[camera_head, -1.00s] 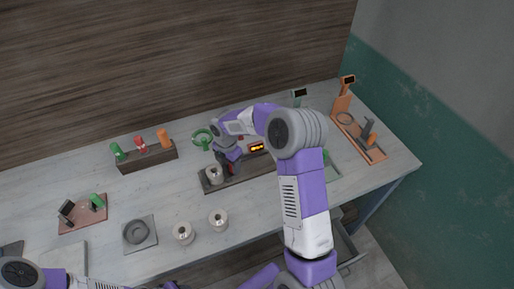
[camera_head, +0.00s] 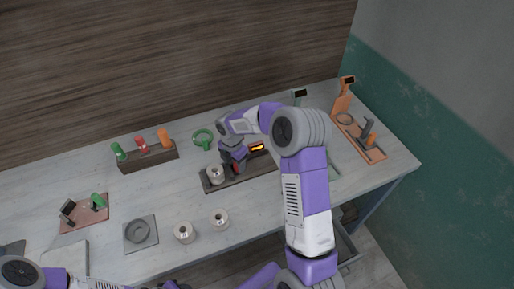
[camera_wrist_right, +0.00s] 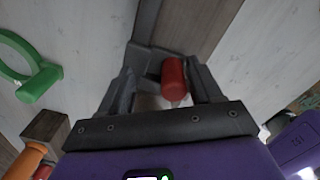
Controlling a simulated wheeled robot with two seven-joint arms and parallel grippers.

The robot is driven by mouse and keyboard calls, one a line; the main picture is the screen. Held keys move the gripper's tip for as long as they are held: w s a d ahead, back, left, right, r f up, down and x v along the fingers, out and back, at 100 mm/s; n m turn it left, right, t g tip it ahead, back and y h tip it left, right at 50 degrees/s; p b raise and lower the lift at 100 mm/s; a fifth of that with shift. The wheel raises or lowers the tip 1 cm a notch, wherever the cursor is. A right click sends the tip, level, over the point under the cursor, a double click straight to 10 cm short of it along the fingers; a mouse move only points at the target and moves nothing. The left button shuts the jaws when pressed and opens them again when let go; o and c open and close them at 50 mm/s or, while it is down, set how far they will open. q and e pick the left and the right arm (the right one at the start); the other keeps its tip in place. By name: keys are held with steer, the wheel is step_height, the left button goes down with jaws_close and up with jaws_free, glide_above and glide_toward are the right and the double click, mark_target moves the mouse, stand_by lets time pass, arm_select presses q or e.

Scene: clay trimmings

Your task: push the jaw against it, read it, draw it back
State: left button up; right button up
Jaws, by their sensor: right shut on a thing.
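A long dark gauge base (camera_head: 210,188) lies on the table with a lit orange readout (camera_head: 257,147). A pale spool-like piece (camera_head: 215,173) with a hole stands at its left end. My right gripper (camera_head: 234,166) is over the base, just right of that piece. In the right wrist view its fingers (camera_wrist_right: 162,88) are shut on a red handle (camera_wrist_right: 174,76), which seems to belong to the sliding jaw. The gripper hides most of the jaw, so I cannot tell whether it touches the piece. The readout digits are too small to read. My left gripper is out of view.
Two similar pale pieces (camera_head: 184,233) (camera_head: 219,219) stand in front. A green ring with a handle (camera_head: 203,138) lies behind the gauge. A dark rack (camera_head: 148,158) holds green, red and orange items.

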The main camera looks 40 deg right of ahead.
steer(key=shift+o, duration=0.4)
steer(key=shift+s+d+f, duration=0.3)
steer(key=shift+s+d, duration=0.5)
steer(key=shift+s, duration=0.05)
stand_by(0.5)
steer(key=o, duration=0.6)
steer(key=shift+c, duration=0.2)
steer(key=o, duration=0.5)
steer(key=shift+s+r, duration=0.1)
steer(key=shift+s, duration=0.15)
steer(key=shift+o, duration=0.2)
steer(key=shift+w+r+p, duration=0.2)
steer(key=shift+r+p, duration=0.25)
steer(key=shift+p, duration=0.1)
step_height(320, 180, up, 6)
steer(key=p, duration=0.5)
steer(key=shift+r, duration=0.25)
steer(key=shift+w, duration=0.15)
